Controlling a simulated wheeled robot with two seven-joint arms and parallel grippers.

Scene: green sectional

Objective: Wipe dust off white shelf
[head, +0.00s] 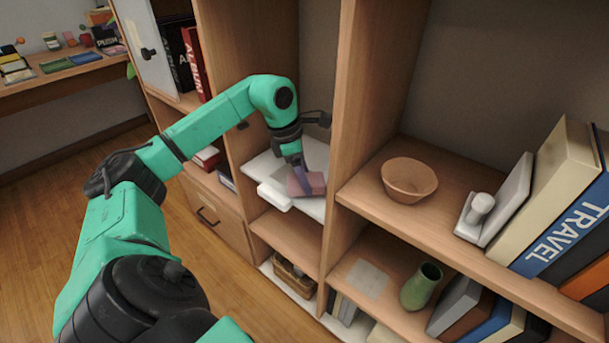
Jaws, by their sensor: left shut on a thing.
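The white shelf (316,152) is set in a narrow bay of the wooden bookcase, left of a tall upright panel. My left gripper (298,168) reaches into that bay from the left. It is shut on a dull pink-purple block (309,184), which looks like a sponge. The block is at the white shelf's surface, near its front; whether it touches cannot be told. A white piece (274,196) shows at the shelf's front left. My right gripper is not in view.
Right of the upright panel (357,110), a brown bowl (409,180) and books (545,190) stand on a wooden shelf. A green vase (421,287) stands below. A basket (293,276) sits under the white shelf. A desk (60,85) is at back left; floor between is clear.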

